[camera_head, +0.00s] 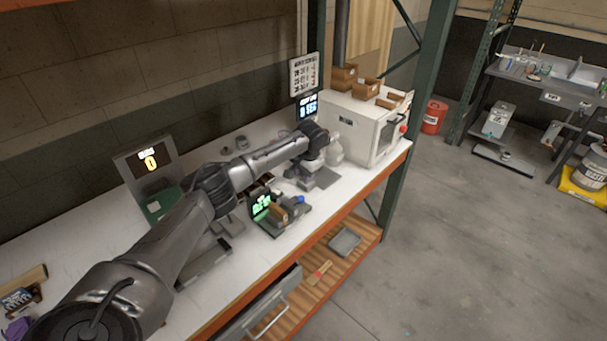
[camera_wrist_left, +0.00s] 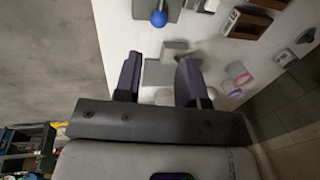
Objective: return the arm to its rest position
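My left arm (camera_head: 258,160) is stretched out over the white workbench (camera_head: 75,232) in the head view. Its gripper (camera_head: 317,157) is at the far end, near the white box-shaped machine (camera_head: 355,120). In the left wrist view the two dark fingers of the left gripper (camera_wrist_left: 160,62) stand apart. A grey plate-like object (camera_wrist_left: 158,73) shows beyond and between them, and nothing is clearly gripped. My right gripper is in neither view.
A small device with a green display (camera_head: 262,205) stands below the forearm. A panel with an orange digit (camera_head: 150,162) is at the back left. A white jug (camera_head: 334,152) stands close to the gripper. The orange front edge (camera_head: 345,207) borders open floor.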

